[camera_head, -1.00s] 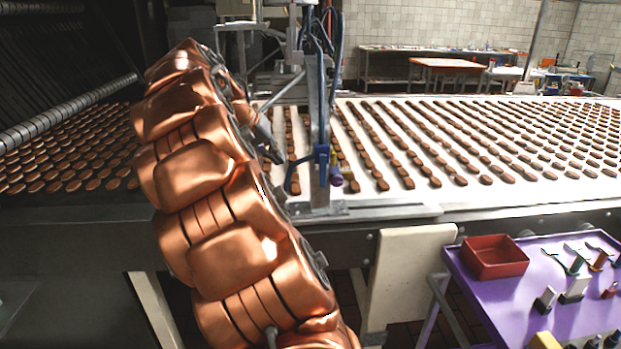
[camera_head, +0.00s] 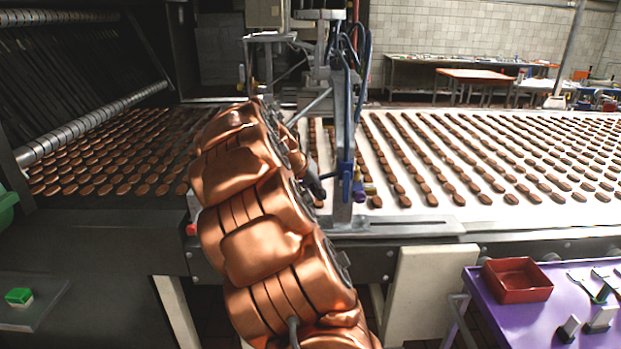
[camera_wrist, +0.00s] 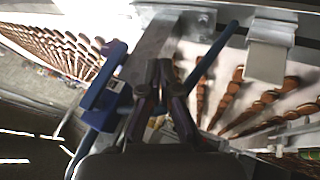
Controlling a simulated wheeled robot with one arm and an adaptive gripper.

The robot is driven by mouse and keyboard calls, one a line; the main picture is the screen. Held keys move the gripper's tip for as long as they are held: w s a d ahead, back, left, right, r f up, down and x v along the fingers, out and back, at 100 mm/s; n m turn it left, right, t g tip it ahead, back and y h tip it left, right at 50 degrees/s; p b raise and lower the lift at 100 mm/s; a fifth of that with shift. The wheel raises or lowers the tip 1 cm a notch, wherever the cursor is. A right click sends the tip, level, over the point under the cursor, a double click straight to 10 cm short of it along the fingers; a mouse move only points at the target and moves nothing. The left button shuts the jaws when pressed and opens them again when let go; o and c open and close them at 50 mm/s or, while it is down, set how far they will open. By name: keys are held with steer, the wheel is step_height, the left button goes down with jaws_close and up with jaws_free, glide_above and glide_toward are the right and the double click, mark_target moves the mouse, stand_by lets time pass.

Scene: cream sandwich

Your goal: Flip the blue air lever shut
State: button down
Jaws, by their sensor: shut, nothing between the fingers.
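The blue air valve (camera_head: 346,172) sits on the grey upright post (camera_head: 342,205) at the conveyor's near edge. In the wrist view, a blue valve body (camera_wrist: 108,82) is just left of the fingertips, and a blue bar runs down from it. Another slim blue rod or hose (camera_wrist: 212,50) slants at the right. I cannot tell for sure which blue piece is the lever. My gripper (camera_head: 318,186) is left of the post, partly hidden by my copper arm. In the wrist view my gripper (camera_wrist: 160,65) is shut and empty, its tips in front of grey metal.
The conveyor (camera_head: 480,165) carries rows of brown biscuits behind the post. Blue hoses (camera_head: 362,60) hang above the valve. A purple cart (camera_head: 530,318) with a red tray (camera_head: 517,281) stands at the right. A green button (camera_head: 19,296) is at the lower left.

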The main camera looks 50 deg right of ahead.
mark_target(346, 187)
steer(key=s+d, duration=0.1)
steer(key=s+d+p, duration=0.1)
steer(key=s, duration=0.1)
steer(key=shift+d, duration=0.25)
steer(key=shift+s+f, duration=0.1)
steer(key=shift+d+g+b, duration=0.1)
steer(key=shift+g+b, duration=0.2)
steer(key=shift+b, duration=0.05)
